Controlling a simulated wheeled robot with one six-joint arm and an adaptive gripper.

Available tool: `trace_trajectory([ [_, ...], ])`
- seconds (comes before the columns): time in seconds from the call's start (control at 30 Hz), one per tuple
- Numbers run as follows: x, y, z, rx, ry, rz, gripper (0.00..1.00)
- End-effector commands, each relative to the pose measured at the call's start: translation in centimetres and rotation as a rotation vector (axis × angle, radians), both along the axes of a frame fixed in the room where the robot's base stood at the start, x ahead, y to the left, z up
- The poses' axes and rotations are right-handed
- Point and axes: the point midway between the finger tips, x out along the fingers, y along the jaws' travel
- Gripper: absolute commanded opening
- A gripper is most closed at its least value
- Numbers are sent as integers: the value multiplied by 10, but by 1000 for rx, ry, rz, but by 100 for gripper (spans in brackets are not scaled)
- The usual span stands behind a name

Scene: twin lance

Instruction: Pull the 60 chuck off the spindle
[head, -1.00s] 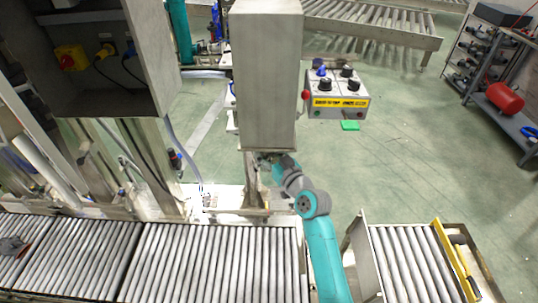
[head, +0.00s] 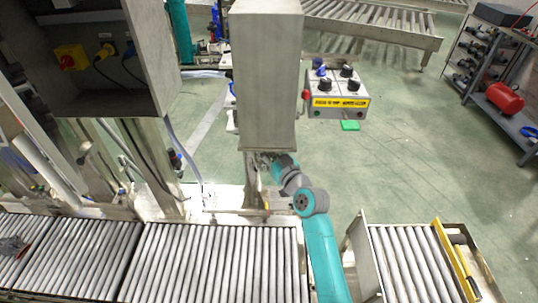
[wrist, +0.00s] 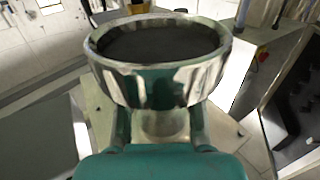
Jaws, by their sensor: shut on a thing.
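A round metal chuck (wrist: 160,78) with a bright ribbed rim and a dark, hollow-looking face fills the upper middle of the wrist view. My gripper (wrist: 160,122) is shut on it, one finger on each side of its narrower lower part. I see no gap between fingers and chuck. The spindle is not clearly visible, so I cannot tell whether the chuck still sits on it. In the head view my arm reaches under the tall grey machine column (head: 266,80), and the gripper and chuck are largely hidden there.
Roller conveyors (head: 215,262) run along the front left, with a short roller section (head: 408,262) at the front right. A control box (head: 338,100) with knobs hangs right of the column. A shelf with a red tank (head: 505,98) stands far right.

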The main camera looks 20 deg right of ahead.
Motion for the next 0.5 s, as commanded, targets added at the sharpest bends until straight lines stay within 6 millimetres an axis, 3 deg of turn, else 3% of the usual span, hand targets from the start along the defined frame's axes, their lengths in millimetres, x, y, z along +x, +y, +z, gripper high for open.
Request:
trace_trajectory([
  [0.5,0,0,-4,0,1,0,0],
])
